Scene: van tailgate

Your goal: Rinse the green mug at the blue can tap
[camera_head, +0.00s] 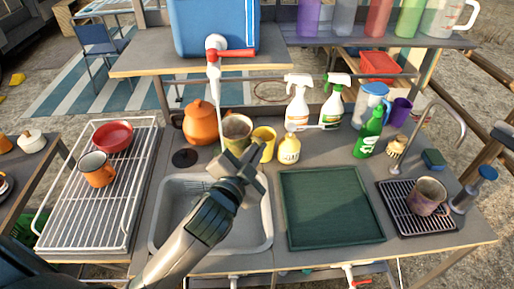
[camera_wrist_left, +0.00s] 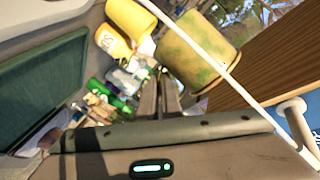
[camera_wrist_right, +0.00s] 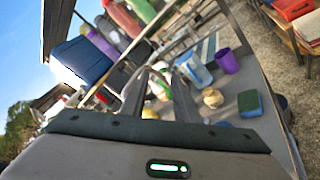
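The green mug (camera_head: 237,127), olive with brownish stains, is near the back edge of the sink (camera_head: 262,236). It is large in the left wrist view (camera_wrist_left: 197,52), just beyond my fingertips. My left gripper (camera_head: 243,166) has its fingers (camera_wrist_left: 160,92) close together at the mug's side and looks shut on it; the grasped part is hidden. The blue can (camera_head: 210,28) has a white tap with a red lever (camera_head: 236,53). A thin white stream (camera_head: 218,105) falls from it, passing the mug's left side. My right gripper (camera_wrist_right: 158,88) is open and empty, outside the head view.
An orange pot (camera_head: 199,122), yellow cup (camera_head: 265,143) and yellow bottle (camera_head: 289,150) stand behind the sink. A green tray (camera_head: 330,207) lies to its right. Another stained mug (camera_head: 428,194) stands on the dark drip rack. A white wire rack (camera_head: 85,217) holds an orange mug and red bowl.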

